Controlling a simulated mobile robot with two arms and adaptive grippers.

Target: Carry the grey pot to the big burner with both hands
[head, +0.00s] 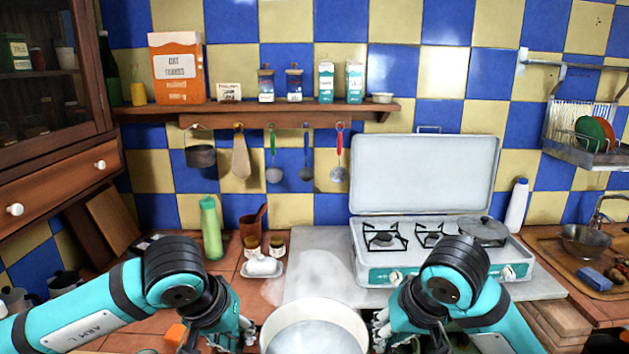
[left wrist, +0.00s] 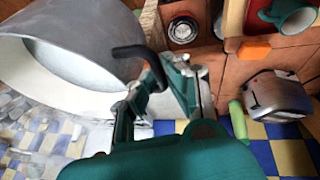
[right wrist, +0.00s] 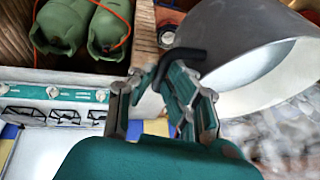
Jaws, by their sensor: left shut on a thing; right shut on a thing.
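The grey pot (head: 315,312) is at the bottom middle of the head view, in front of the stove, its lower part cut off. It also fills much of the left wrist view (left wrist: 85,40) and the right wrist view (right wrist: 240,40). My left gripper (head: 243,330) is shut on the pot's black left handle (left wrist: 132,51). My right gripper (head: 382,328) is shut on its black right handle (right wrist: 184,54). The camping stove (head: 370,272) stands open behind the pot to the right. A left burner (head: 383,239) and a middle burner (head: 429,236) show bare; I cannot tell which is bigger.
A white dish (head: 262,268), brown jars and a green bottle (head: 211,228) stand left of the pale slab (head: 310,244). A white bottle (head: 516,205) stands right of the stove. Green gas cylinders (right wrist: 110,30) show in the right wrist view.

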